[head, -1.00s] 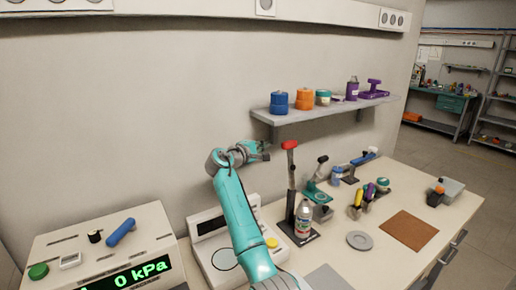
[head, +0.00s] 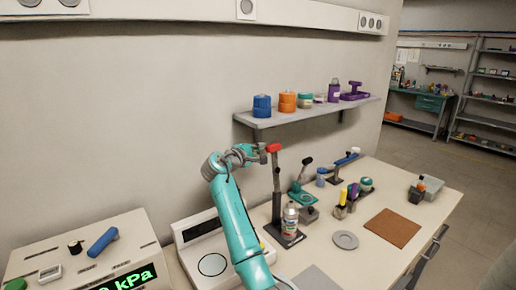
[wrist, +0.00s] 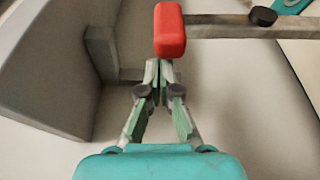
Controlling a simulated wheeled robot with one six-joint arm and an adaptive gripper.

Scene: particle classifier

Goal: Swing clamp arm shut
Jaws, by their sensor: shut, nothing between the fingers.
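The clamp arm (head: 276,183) is a grey bar with a red grip (head: 274,148) on its end, and it stands upright from a dark base (head: 287,236) on the bench. The wrist view shows the red grip (wrist: 169,30) just beyond my fingertips, with the grey bar (wrist: 228,25) running to the right. My gripper (head: 262,152) is shut and empty, immediately left of the red grip in the head view. In the wrist view my fingertips (wrist: 160,68) appear very near the grip's near end; I cannot tell whether they touch.
A spray can (head: 290,219) stands by the clamp base. A wall shelf (head: 310,112) with tape rolls is above and behind. A teal-based fixture (head: 303,196) and several tools are to the right. A grey dish (head: 345,240) and brown mat (head: 392,229) lie farther right.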

